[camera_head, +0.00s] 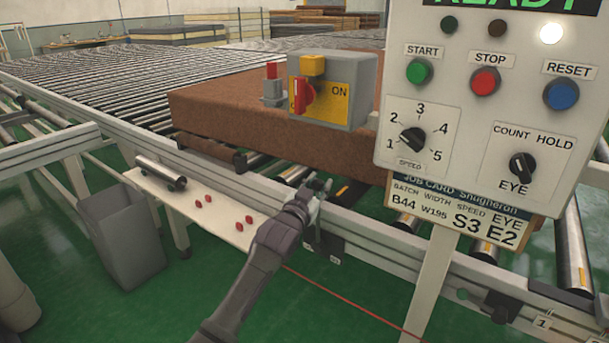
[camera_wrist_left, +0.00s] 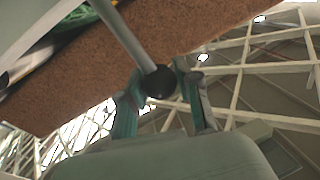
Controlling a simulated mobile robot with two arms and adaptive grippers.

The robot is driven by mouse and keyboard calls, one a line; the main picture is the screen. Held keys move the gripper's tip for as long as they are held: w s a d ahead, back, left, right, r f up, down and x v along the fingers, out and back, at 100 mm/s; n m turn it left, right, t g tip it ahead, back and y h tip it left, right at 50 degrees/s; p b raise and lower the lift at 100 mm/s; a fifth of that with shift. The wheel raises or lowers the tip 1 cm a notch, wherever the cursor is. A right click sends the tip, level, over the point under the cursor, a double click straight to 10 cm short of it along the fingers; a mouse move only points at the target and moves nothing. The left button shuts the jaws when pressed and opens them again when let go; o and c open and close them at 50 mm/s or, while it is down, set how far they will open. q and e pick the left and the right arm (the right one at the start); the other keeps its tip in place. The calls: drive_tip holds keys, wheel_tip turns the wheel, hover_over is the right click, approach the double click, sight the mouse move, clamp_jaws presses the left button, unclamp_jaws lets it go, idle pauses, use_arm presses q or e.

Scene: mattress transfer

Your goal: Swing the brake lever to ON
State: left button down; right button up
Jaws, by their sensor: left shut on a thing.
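My left gripper (camera_head: 316,188) is at the front rail of the roller conveyor, right of the picture's middle. In the left wrist view, a pale lever rod ends in a black ball knob (camera_wrist_left: 160,82) between my two fingers (camera_wrist_left: 165,95). The fingers are shut on the knob. In the head view the gripper hides most of the lever. My right gripper is in neither view.
A brown mattress (camera_head: 230,105) lies on the rollers behind my gripper. A control panel (camera_head: 480,120) stands close on the right, with a job card (camera_head: 465,205) below. A grey box (camera_head: 335,85) has a red switch marked ON. A grey bin (camera_head: 120,235) stands at left.

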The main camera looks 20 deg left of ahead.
use_arm(q)
drive_tip(key=s+d+f+m+h, duration=0.1)
drive_tip(key=s+d+f+m, duration=0.1)
drive_tip(key=d+m, duration=0.4)
drive_tip(key=s+d, duration=0.1)
drive_tip(key=d, duration=0.1)
drive_tip(key=shift+d+t+b, duration=0.3)
drive_tip(key=shift+d+b, duration=0.1)
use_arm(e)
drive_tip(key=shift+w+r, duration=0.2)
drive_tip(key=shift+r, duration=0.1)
use_arm(q)
drive_tip(key=shift+s+f, duration=0.1)
drive_tip(key=shift+f, duration=0.05)
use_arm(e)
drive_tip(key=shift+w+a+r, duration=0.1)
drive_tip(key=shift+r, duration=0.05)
use_arm(q)
drive_tip(key=c, duration=1.1)
unclamp_jaws()
drive_tip(key=o, duration=0.3)
drive_tip(key=shift+d, duration=0.1)
